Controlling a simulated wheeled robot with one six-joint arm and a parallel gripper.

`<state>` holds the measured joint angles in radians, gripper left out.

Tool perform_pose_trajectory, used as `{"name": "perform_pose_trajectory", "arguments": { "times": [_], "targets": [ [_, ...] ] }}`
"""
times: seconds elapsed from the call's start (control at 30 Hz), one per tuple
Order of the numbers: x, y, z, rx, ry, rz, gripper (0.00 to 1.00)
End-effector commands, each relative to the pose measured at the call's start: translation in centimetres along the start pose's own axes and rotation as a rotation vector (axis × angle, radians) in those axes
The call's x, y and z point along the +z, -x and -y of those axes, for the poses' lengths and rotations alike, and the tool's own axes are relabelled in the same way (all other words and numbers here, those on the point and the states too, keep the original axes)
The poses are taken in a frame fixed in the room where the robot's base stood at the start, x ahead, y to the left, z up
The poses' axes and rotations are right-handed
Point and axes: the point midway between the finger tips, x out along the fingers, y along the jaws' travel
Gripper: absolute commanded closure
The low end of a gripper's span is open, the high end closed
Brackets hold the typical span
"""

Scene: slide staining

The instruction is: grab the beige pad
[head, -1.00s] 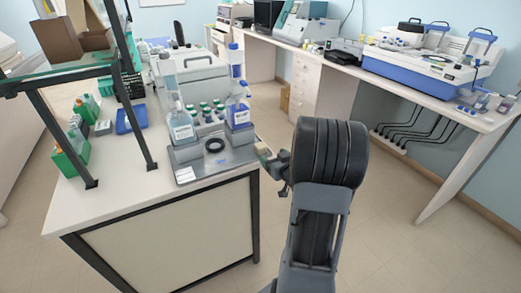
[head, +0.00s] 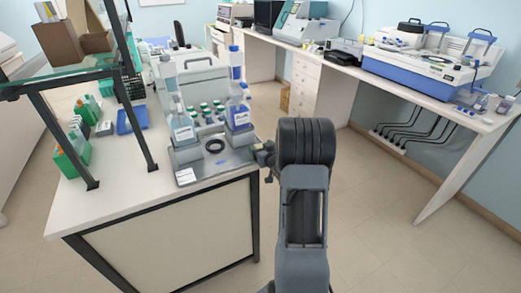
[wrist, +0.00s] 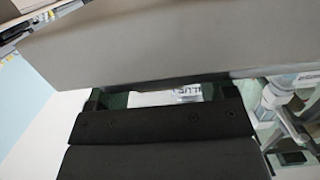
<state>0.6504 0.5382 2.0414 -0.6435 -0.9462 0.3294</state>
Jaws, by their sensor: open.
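My gripper (head: 265,153) is at the right front edge of the staining bench, beside the metal tray (head: 240,160), with its jaws open. The beige pad cannot be made out in the head view now; the gripper covers the spot where it showed earlier. In the wrist view, a broad grey-beige surface (wrist: 150,45) crosses the upper part, very close, and hides the fingertips. I cannot tell for certain whether it is the pad. Dark finger parts of my gripper (wrist: 158,96) show just below it, with a gap between them.
Wash bottles (head: 182,128) and (head: 238,110), several small green-capped bottles (head: 207,112) and a black ring (head: 214,146) stand on or by the tray. A dark-framed glass shelf (head: 70,77) rises at left. The floor (head: 390,235) right of the bench is clear.

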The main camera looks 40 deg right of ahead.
Motion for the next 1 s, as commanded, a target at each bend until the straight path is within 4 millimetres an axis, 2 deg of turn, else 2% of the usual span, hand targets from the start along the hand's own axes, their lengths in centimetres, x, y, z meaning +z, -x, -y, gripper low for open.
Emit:
{"name": "perform_pose_trajectory", "arguments": {
  "times": [0.2, 0.73, 1.0],
  "targets": [
    [0.01, 0.0, 0.0, 0.0, 0.0, 0.0, 0.25],
    [0.0, 0.03, -0.01, 0.0, 0.0, 0.0, 0.76],
    [-0.14, 0.04, -0.01, 0.0, 0.001, 0.0, 0.76]
  ]
}}
